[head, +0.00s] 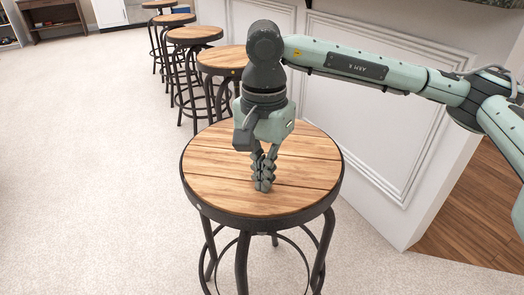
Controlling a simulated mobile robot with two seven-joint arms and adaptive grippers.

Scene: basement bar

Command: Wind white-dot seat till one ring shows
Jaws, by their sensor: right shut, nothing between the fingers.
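The nearest bar stool has a round wooden seat (215,165) with a dark metal rim. A small white dot (198,207) shows on the rim at its front left. My right gripper (263,186) points down over the middle of the seat, its fingers shut together and empty. The fingertips look to be at or just above the planks; I cannot tell whether they touch. My left gripper is not in view.
Several similar stools stand in a row behind, the closest (222,60) just behind my gripper. A white panelled bar front (370,130) runs along the right. Pale carpet (90,180) lies open to the left. A wooden floor (470,230) begins at the lower right.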

